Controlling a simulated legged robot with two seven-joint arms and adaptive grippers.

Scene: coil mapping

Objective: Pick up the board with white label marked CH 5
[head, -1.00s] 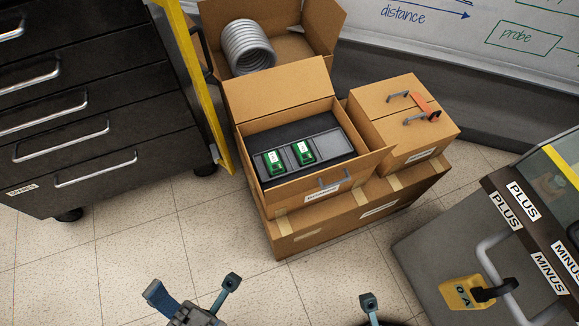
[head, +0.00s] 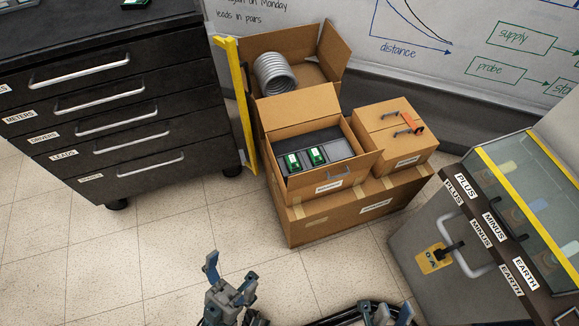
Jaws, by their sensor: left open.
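Two small green boards with white labels, a left one (head: 293,163) and a right one (head: 318,155), sit side by side on a grey and black insert inside an open cardboard box (head: 329,187). Part of another green board (head: 134,4) with a white patch shows on the cabinet top at the upper edge. The label writing is too small to read, so I cannot tell which is CH 5. My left gripper (head: 229,277) is open and empty at the lower middle, apart from the boxes. My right gripper (head: 385,313) is partly cut off at the bottom edge; its opening is unclear.
A black drawer cabinet (head: 112,88) stands left, with a yellow upright (head: 241,105) beside it. Behind is a box with a grey coil (head: 275,73); a closed box (head: 395,133) stands right. A grey case (head: 433,222) is at right. Floor tiles in front are clear.

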